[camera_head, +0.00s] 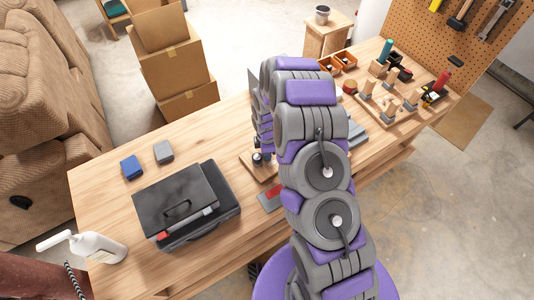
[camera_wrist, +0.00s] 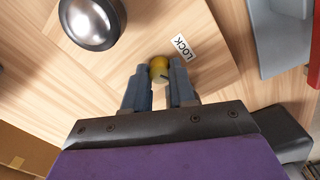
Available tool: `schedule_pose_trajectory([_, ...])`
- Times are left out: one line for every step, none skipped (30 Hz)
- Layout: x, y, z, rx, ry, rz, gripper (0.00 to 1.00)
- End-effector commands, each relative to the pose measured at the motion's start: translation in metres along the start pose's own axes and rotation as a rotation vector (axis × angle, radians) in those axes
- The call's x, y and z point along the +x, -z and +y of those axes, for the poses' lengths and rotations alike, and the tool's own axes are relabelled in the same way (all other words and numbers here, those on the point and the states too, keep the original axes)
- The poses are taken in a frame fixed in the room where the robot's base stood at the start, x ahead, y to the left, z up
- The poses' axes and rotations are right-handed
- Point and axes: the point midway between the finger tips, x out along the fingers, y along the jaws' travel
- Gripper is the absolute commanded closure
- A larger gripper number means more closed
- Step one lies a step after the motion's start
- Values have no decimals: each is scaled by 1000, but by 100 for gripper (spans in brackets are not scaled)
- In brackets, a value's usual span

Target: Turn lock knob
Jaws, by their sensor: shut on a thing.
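The lock knob (camera_wrist: 159,68) is a small yellow, rounded knob with a dark mark, in the upper middle of the wrist view. A white label reading LOCK (camera_wrist: 181,47) sits beside it on a wooden board (camera_wrist: 215,62). My gripper (camera_wrist: 160,80) reaches it from below in that view, with its two grey-blue fingers on either side and shut on the knob. The fingers hide part of the knob's sides. In the head view my purple and grey arm covers most of the board (camera_head: 250,165), and the knob and gripper are hidden.
A shiny round metal knob (camera_wrist: 91,20) stands close to my left finger. A grey tray-like thing (camera_wrist: 278,40) lies right.

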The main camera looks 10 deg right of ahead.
Motion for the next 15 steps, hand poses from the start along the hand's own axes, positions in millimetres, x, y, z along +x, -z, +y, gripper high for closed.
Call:
schedule_pose_trajectory([0, 0, 1, 0, -2, 0, 96])
schedule_pose_trajectory([0, 0, 1, -1, -2, 0, 74])
schedule_pose_trajectory([0, 0, 1, -1, -2, 0, 70])
schedule_pose_trajectory([0, 0, 1, -1, -2, 0, 67])
schedule_pose_trajectory([0, 0, 0, -1, -2, 0, 64])
schedule_pose_trajectory([0, 0, 0, -2, -1, 0, 64])
schedule_pose_trajectory([0, 0, 0, -2, -1, 0, 64])
schedule_pose_trajectory([0, 0, 0, -2, -1, 0, 64])
schedule_pose_trajectory([0, 0, 0, -2, -1, 0, 64])
schedule_pose_trajectory([0, 0, 0, -2, -1, 0, 64])
schedule_pose_trajectory([0, 0, 0, -2, -1, 0, 64])
schedule_pose_trajectory([-1, 0, 0, -2, -1, 0, 64])
schedule_pose_trajectory([-1, 0, 0, -3, -1, 0, 64])
schedule_pose_trajectory([-2, 0, 0, -3, -1, 0, 64])
schedule_pose_trajectory([-3, 0, 0, -3, -1, 0, 64])
